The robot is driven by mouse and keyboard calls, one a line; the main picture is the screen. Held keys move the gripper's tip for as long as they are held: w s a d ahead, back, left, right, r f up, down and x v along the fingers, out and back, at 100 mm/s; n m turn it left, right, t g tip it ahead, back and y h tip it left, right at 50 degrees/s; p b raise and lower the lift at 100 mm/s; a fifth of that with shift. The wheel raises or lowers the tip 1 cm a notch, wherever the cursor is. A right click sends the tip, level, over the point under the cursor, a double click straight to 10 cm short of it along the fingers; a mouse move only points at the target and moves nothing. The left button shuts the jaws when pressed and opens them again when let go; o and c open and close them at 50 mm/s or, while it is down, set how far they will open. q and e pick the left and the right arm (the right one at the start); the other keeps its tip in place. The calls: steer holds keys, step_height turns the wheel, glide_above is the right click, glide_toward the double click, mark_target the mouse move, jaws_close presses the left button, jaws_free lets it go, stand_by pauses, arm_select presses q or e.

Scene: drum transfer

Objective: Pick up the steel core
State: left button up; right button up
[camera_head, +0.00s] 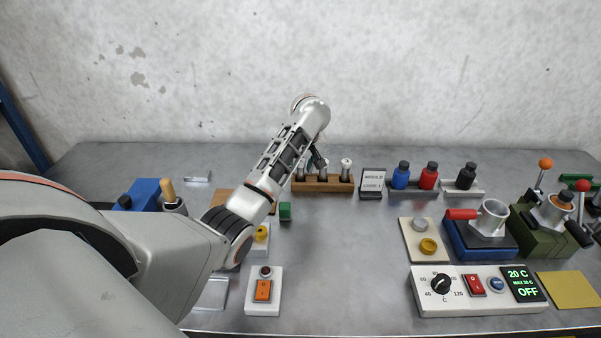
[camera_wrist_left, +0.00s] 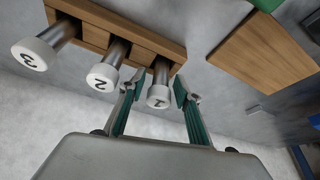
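A wooden rack (camera_head: 330,187) at the back of the table holds three steel cores with white numbered caps. In the left wrist view, core 1 (camera_wrist_left: 160,92) is at the right end of the rack, with core 2 (camera_wrist_left: 103,76) in the middle and core 3 (camera_wrist_left: 36,53) at the left. My left gripper (camera_wrist_left: 160,85) is open, its green-lined fingers on either side of core 1, with gaps visible. In the head view the left gripper (camera_head: 316,161) is at the rack, partly hidden by my arm. My right gripper is not in view.
A control box (camera_head: 477,290) sits front right. The table's middle is clear.

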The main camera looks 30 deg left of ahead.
arm_select(q)
jaws_close()
